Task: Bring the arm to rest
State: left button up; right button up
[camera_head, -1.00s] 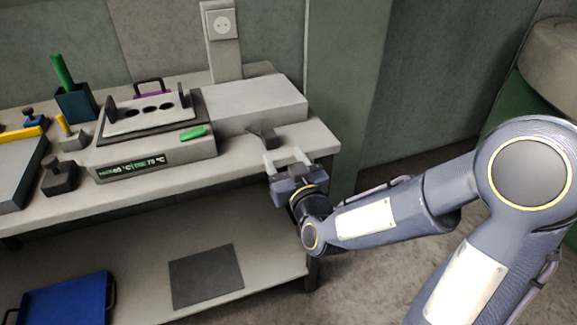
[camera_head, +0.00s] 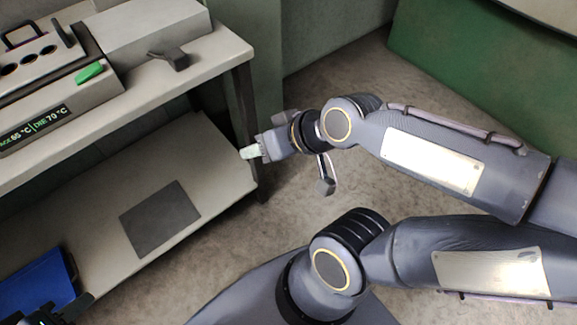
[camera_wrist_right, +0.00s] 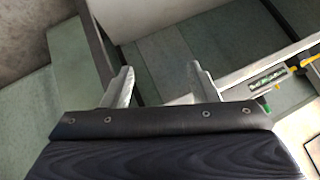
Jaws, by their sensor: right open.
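My right arm (camera_head: 430,160) comes in from the right and is folded back, with its forearm above its upper arm in the head view. My right gripper (camera_head: 252,152) is at the right end of the bench, in front of a bench leg and the lower shelf's corner. In the right wrist view its two fingers (camera_wrist_right: 161,88) stand apart with nothing between them. A dark part of my left gripper (camera_head: 72,305) shows at the bottom left edge of the head view, beside a blue tray (camera_head: 35,283). Its fingers are too cut off to judge.
The grey bench (camera_head: 200,62) holds a heated unit (camera_head: 90,95) with a temperature display, a pale block (camera_head: 150,25) and a small dark holder (camera_head: 168,60). A dark mat (camera_head: 160,218) lies on the lower shelf (camera_head: 205,180). The floor right of the bench is clear.

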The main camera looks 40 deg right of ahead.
jog(key=s+f+g, duration=0.1)
jog(key=s+g, duration=0.1)
jog(key=s, duration=0.4)
jog(key=shift+s+d+m, duration=0.15)
jog(key=shift+d+m, duration=0.1)
jog(key=shift+m, duration=0.15)
notch_tip(320, 180, up, 17)
jog(key=p, duration=1.7)
jog(key=shift+f, duration=0.15)
